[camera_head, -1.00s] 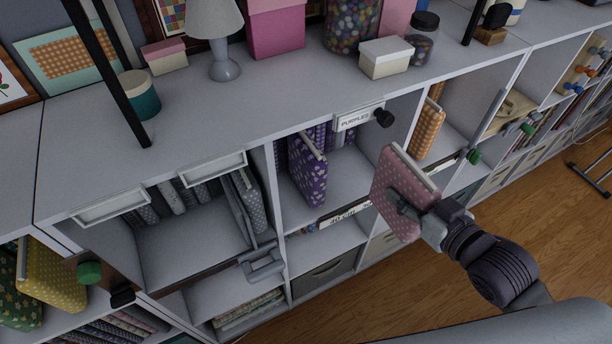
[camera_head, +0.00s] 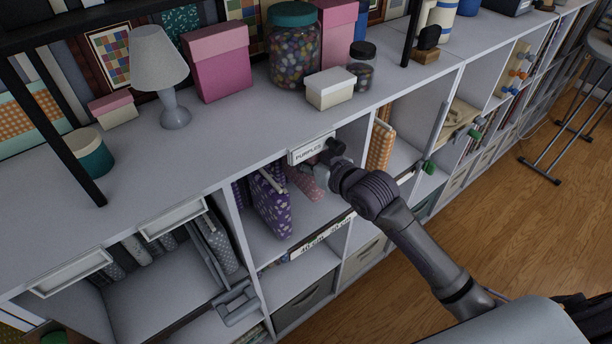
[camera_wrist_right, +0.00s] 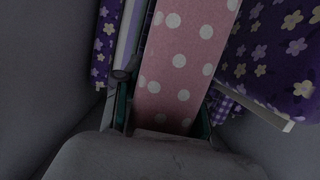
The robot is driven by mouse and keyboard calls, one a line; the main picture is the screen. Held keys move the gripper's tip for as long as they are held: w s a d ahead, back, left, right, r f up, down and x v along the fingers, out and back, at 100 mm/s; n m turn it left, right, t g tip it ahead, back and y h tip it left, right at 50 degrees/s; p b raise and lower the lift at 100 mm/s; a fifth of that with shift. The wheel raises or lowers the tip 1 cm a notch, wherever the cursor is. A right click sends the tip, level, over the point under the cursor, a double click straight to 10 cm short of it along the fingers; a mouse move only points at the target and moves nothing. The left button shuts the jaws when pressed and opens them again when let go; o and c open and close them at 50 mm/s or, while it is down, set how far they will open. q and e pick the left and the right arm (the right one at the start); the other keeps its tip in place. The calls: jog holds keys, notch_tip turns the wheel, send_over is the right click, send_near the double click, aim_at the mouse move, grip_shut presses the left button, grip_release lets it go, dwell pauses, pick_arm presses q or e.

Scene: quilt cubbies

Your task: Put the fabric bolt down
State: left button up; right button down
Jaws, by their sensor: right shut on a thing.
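The pink fabric bolt with white dots (camera_head: 302,180) is inside the cubby labelled PURPLES (camera_head: 312,149), partly hidden by the label and my right arm. My right gripper (camera_wrist_right: 160,112) is at the cubby's mouth, shut on the bolt. In the right wrist view the pink bolt (camera_wrist_right: 178,75) runs away from the gripper between purple flowered bolts (camera_wrist_right: 270,55) (camera_wrist_right: 106,40). In the head view a purple flowered bolt (camera_head: 270,205) leans to the left of the pink one. I cannot tell if the pink bolt touches the shelf floor. My left gripper is not in view.
The cubby's grey side walls (camera_wrist_right: 30,80) are close on both sides. An orange checked bolt (camera_head: 380,147) stands in the cubby to the right. A lamp (camera_head: 160,70), boxes and jars stand on the shelf top. Wooden floor (camera_head: 500,225) lies open at right.

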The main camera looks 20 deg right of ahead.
aim_at(306, 179)
notch_tip(306, 179, down, 2)
jog(key=shift+s+f, duration=0.1)
jog(key=shift+s, duration=0.05)
jog(key=shift+s+d+f, duration=0.1)
jog(key=shift+f, duration=0.45)
jog(key=f, duration=0.3)
jog(key=shift+w+f, duration=0.25)
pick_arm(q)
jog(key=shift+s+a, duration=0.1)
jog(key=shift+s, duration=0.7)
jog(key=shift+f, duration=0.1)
pick_arm(e)
jog(key=shift+f, duration=0.15)
jog(key=c, duration=0.7)
grip_release()
jog(key=shift+s, duration=0.1)
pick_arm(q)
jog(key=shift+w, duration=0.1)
pick_arm(e)
jog(key=shift+o, duration=0.2)
